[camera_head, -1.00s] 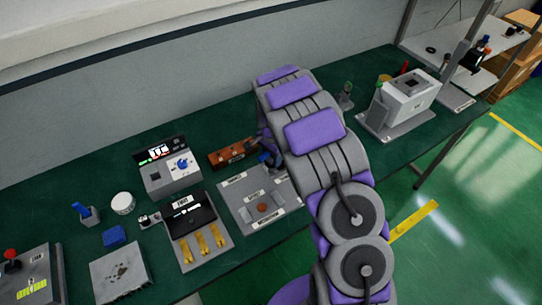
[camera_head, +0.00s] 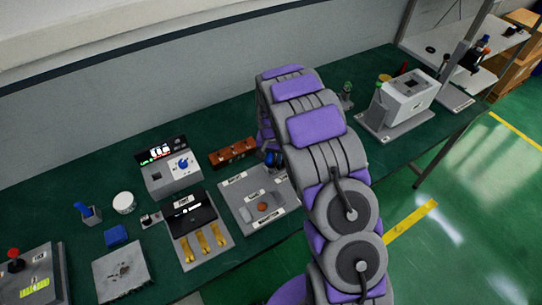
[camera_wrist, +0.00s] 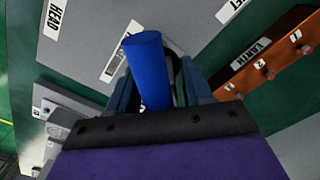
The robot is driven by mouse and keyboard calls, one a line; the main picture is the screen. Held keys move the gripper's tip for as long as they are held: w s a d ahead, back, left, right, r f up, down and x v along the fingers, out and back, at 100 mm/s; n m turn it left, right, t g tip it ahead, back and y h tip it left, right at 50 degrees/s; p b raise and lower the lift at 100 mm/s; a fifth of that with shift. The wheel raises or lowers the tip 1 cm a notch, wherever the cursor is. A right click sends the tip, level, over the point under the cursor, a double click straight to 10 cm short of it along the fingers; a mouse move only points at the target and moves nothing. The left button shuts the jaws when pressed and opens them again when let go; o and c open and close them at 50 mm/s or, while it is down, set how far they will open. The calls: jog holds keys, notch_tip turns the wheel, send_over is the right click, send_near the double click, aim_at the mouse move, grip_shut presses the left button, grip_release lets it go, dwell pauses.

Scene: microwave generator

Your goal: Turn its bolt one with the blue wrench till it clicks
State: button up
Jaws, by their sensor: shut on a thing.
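My gripper (camera_wrist: 150,95) is shut on a blue cylindrical handle (camera_wrist: 147,65), which I take to be the blue wrench. The handle stands up between the fingers; its working end is hidden below. Under it lies a grey panel (camera_wrist: 85,50) with a HEAD label and other labels. The panel also shows in the head view (camera_head: 236,205), where my gripper (camera_head: 273,158) is over its far edge, mostly hidden by my arm. An orange-brown block (camera_wrist: 285,50) marked EARTH, with small number tags and red studs, lies to the right. I cannot tell whether the wrench touches a bolt.
The brown block (camera_head: 232,151) lies just left of my gripper in the head view. Left of it are a grey box with a display (camera_head: 166,174) and a unit with yellow clips (camera_head: 206,240). A white machine (camera_head: 408,98) stands at right.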

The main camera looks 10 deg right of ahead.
jog(key=shift+n, duration=1.2)
jog(key=n, duration=0.3)
jog(key=shift+n+p, duration=0.35)
jog(key=shift+n, duration=0.45)
jog(key=n, duration=0.4)
jog(key=shift+n, duration=0.3)
jog(key=m, duration=0.4)
jog(key=shift+m+p, duration=0.3)
jog(key=shift+p, duration=0.1)
